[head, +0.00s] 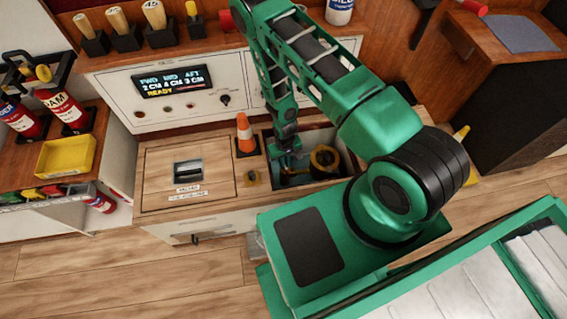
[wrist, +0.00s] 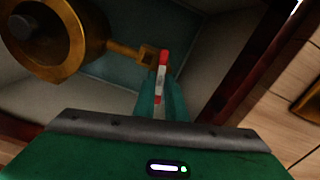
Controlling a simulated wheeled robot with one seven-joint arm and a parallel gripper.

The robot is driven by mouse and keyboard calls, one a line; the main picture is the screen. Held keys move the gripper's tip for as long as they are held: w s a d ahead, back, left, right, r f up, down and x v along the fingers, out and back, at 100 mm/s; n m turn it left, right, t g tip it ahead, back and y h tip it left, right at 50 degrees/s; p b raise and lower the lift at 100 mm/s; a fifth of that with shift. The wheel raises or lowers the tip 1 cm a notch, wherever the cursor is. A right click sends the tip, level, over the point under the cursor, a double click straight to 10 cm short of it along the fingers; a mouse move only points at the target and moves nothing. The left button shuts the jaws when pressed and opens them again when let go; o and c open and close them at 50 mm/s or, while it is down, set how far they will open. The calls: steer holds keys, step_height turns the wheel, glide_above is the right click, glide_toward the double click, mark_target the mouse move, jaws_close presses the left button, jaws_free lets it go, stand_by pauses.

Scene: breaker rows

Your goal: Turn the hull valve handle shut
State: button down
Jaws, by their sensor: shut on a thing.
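The brass valve body (head: 324,157) sits inside an open compartment, and it also shows at upper left in the wrist view (wrist: 68,38). A brass stem reaches right from it to the narrow red and white valve handle (wrist: 162,60). My gripper (head: 285,160) reaches down into the compartment, left of the valve body. In the wrist view my gripper (wrist: 160,100) is shut on the handle, whose red end shows beyond the fingers. In the head view the handle is too small and covered to make out.
The compartment's walls (wrist: 215,60) stand close around my gripper. An orange cone (head: 245,134) stands by its back left corner. A wooden hatch with a dark recess (head: 187,170) lies left. A panel with a lit display (head: 168,80) stands behind.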

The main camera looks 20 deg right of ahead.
steer(key=n, duration=1.2)
steer(key=shift+d+n, duration=0.1)
steer(key=shift+n, duration=1.5)
steer(key=shift+w, duration=0.1)
steer(key=c, duration=1.9)
jaws_free()
steer(key=shift+o, duration=0.5)
